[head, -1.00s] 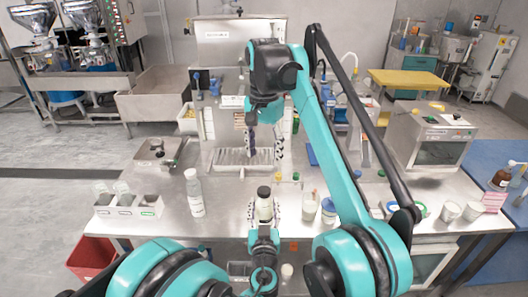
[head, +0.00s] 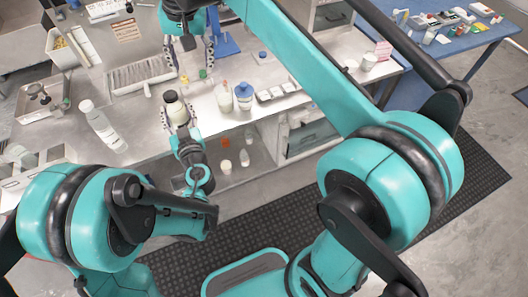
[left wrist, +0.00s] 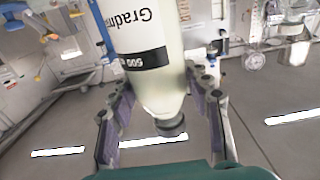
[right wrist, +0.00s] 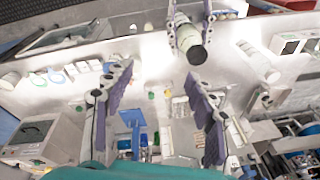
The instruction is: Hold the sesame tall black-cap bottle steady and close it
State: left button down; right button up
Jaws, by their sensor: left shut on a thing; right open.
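The tall bottle (head: 178,112) has a pale body and a black cap (head: 170,96). My left gripper (head: 179,122) is shut around its body near the counter's front edge. In the left wrist view the bottle (left wrist: 140,45) carries printed text, and the black cap (left wrist: 172,126) sits on its neck; how tight it is I cannot tell. My right gripper (head: 190,72) is open and empty, beyond the bottle in the head view. In the right wrist view the bottle (right wrist: 185,32) lies past the open fingers of my right gripper (right wrist: 160,88), its black cap facing the camera.
A white bottle (head: 103,128) is on the counter to the left. A clear cup (head: 224,98) and a blue-lidded jar (head: 243,97) stand to the right. A ribbed tray (head: 140,76) lies behind. Divided boxes (head: 35,168) are at the left front. A blue table (head: 445,40) stands far right.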

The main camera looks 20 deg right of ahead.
jog(key=s+d+f+n+t, duration=0.2)
jog(key=s+d+f, duration=0.3)
jog(key=s+f, duration=0.4)
jog(key=s+d+f+n+t, duration=0.2)
jog(key=s+d+f, duration=0.3)
jog(key=s+f, duration=0.4)
notch_tip(320, 180, down, 3)
jog(key=shift+s+r+t, duration=0.2)
jog(key=shift+s+t, duration=0.1)
jog(key=shift+t, duration=0.1)
jog(key=shift+d, duration=0.1)
